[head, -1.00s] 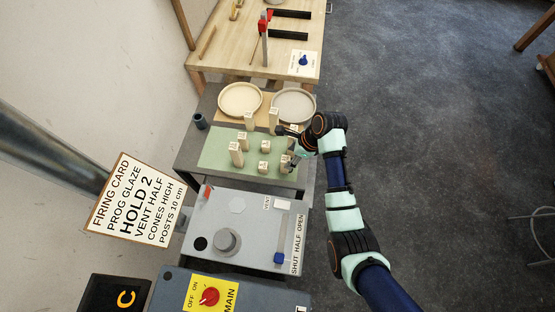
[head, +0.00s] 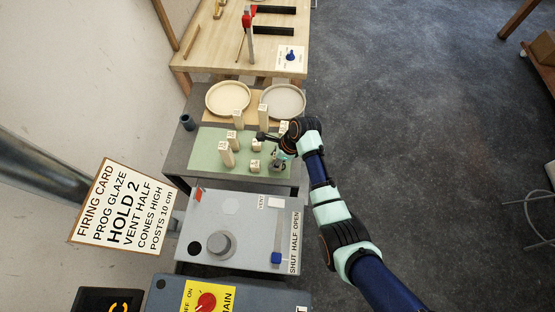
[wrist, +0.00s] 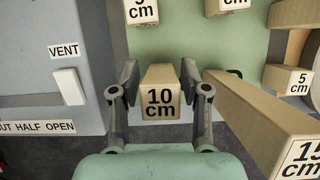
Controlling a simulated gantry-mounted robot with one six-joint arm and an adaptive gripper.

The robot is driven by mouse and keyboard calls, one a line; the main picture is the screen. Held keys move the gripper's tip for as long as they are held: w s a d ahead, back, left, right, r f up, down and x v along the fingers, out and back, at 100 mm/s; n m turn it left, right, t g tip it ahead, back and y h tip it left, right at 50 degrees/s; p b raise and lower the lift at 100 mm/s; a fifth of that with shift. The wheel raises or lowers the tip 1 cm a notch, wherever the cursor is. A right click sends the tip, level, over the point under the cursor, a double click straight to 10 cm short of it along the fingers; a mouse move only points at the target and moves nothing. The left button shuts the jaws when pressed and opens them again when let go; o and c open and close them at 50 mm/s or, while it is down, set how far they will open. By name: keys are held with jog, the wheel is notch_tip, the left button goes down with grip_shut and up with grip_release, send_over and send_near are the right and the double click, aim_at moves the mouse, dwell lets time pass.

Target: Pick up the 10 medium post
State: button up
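The 10 cm post (wrist: 160,92) is a beige block with a "10 cm" label on its end. In the wrist view it stands between the two fingers of my gripper (wrist: 160,88). The fingers are apart, with a narrow gap showing on each side of the post. In the head view my gripper (head: 279,161) is low over the right side of the green mat (head: 208,165), and it mostly hides this post.
A 15 cm post (wrist: 270,120) stands close to the right finger in the wrist view. A 5 cm post (wrist: 290,78) is farther right. Other posts, including a tall one (head: 226,156), share the mat. Two round dishes (head: 228,98) lie behind. The grey control box (head: 240,225) is in front.

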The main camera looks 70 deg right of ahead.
grip_shut()
jog(key=shift+r, duration=0.1)
